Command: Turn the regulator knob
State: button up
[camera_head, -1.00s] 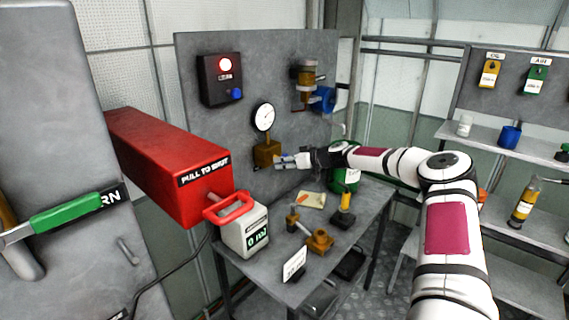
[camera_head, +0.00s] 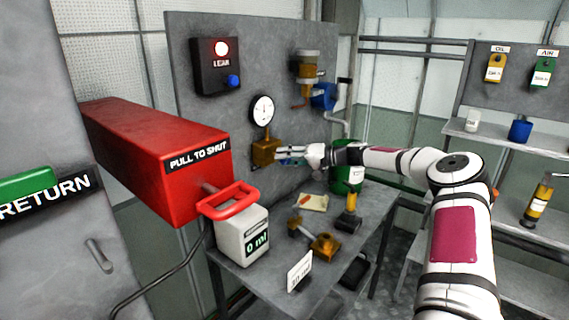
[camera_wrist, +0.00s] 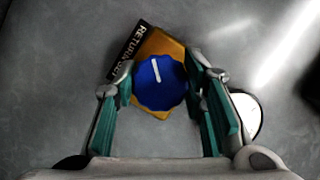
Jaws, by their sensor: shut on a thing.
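The regulator is a brass block (camera_head: 264,153) on the grey panel, below a round white gauge (camera_head: 262,109). In the wrist view its blue knob (camera_wrist: 159,84) faces me, with a white pointer line tilted slightly left of upright. The brass body (camera_wrist: 160,43) shows behind the knob, beside a black label (camera_wrist: 131,55) that starts "RETURN". My gripper (camera_head: 279,153) is at the front of the regulator. In the wrist view its teal-padded fingers (camera_wrist: 158,82) stand on both sides of the knob and are shut on it. The knob is hidden in the head view.
A red "PULL TO SHUT" box (camera_head: 165,155) with a red handle juts out at left. A white "0 ml" container (camera_head: 242,235) and small brass parts stand on the bench (camera_head: 275,278) below my arm. A green canister (camera_head: 346,178) stands behind my wrist.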

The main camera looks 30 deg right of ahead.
jog(key=m+y+b, duration=0.1)
jog(key=m, duration=0.2)
jog(key=shift+w+f+y, duration=0.1)
jog(key=shift+y, duration=0.2)
jog(key=m+t+y+b, duration=0.1)
jog(key=m, duration=0.2)
jog(key=m+t, duration=0.1)
jog(key=m, duration=0.2)
jog(key=m+t, duration=0.2)
jog(key=m, duration=0.2)
jog(key=shift+d, duration=0.1)
jog(key=shift+m, duration=0.3)
jog(key=o, duration=1.2)
jog(key=v, duration=1.2)
jog(key=shift+f, duration=0.1)
